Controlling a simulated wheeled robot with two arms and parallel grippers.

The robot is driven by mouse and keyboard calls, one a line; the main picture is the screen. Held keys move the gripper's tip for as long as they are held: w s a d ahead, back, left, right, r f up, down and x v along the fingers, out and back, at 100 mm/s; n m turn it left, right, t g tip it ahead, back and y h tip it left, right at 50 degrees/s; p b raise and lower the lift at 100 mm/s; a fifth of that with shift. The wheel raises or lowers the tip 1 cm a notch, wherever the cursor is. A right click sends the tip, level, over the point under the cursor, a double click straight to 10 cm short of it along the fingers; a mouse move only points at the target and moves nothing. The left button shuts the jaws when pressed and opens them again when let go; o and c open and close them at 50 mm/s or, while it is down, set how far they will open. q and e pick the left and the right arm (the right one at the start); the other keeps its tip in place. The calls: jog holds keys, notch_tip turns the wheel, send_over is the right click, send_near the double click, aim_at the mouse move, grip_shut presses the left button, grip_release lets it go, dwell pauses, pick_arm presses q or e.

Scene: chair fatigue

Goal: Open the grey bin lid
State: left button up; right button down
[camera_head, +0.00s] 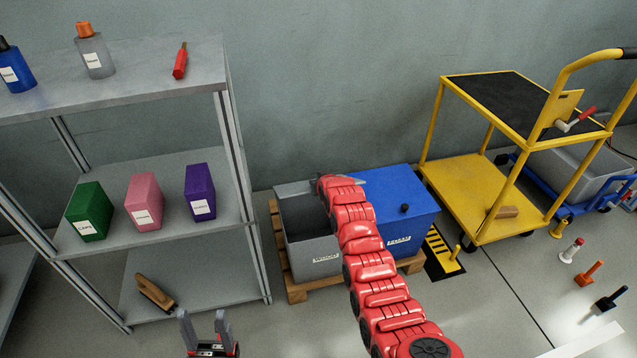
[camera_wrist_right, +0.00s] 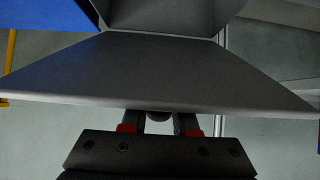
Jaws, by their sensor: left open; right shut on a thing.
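The grey bin (camera_head: 312,256) stands on a pallet beside the blue bin (camera_head: 398,236). Its top is open in the head view, and its dark inside shows to the left of my red right arm. In the right wrist view the grey lid (camera_wrist_right: 160,72) spans the picture as a broad tilted panel. My right gripper (camera_wrist_right: 160,122) is shut on a small dark knob at the lid's edge; the arm hides this grip in the head view. My left gripper (camera_head: 205,328) is open and empty at the bottom of the head view, away from the bin.
A grey shelf (camera_head: 150,256) with boxes, bottles and a brush stands left of the bins. The wooden pallet (camera_head: 300,290) juts out in front. A yellow cart (camera_head: 470,190) stands to the right, with several small objects on the floor nearby. A wall is behind.

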jog(key=c, duration=0.7)
grip_release()
jog(key=shift+s+d+r, duration=0.1)
jog(key=shift+s+r, duration=0.25)
jog(key=shift+r, duration=0.05)
jog(key=p+v, duration=0.4)
jog(key=v, duration=1.2)
jog(key=shift+s+d, duration=0.1)
jog(key=shift+s, duration=0.15)
